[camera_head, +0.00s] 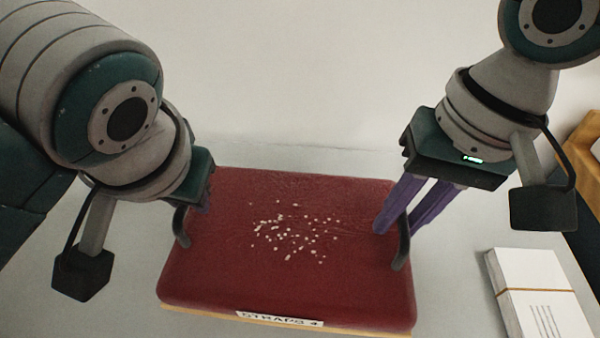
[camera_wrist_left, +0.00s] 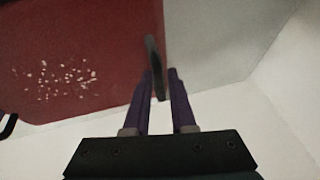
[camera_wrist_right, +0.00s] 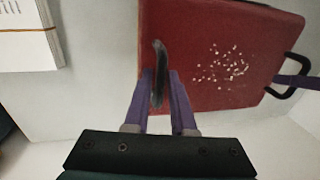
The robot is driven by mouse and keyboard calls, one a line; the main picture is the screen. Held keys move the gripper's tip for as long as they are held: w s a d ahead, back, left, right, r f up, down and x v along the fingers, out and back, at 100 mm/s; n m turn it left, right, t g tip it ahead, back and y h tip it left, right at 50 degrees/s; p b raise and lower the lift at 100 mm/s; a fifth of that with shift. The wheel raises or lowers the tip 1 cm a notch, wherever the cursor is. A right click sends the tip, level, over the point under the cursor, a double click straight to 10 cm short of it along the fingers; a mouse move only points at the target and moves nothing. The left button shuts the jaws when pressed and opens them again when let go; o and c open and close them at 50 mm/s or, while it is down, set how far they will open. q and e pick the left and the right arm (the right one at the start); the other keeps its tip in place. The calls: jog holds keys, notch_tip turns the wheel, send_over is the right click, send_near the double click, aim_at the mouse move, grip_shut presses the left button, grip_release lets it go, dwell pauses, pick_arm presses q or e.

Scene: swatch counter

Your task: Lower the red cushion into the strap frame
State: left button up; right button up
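The red cushion (camera_head: 290,220) lies flat and level in the middle of the head view, with pale specks on top and a dark handle on each side. A light wooden edge with a white label (camera_head: 280,318) shows under its front side; the rest of the strap frame is hidden, and I cannot tell how deep the cushion sits. My right gripper (camera_head: 396,228) has its purple fingers apart on either side of the right handle (camera_wrist_right: 158,65), with a gap visible. My left gripper (camera_wrist_left: 162,75) likewise straddles the left handle (camera_wrist_left: 152,55), its fingers apart.
A stack of white cards (camera_head: 540,290) with a tan band lies on the counter at the right; it also shows in the right wrist view (camera_wrist_right: 25,40). A wooden object (camera_head: 585,150) stands at the right edge. A pale wall is behind.

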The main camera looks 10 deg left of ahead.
pick_arm(q)
grip_shut()
pick_arm(e)
grip_shut()
dwell(0.7)
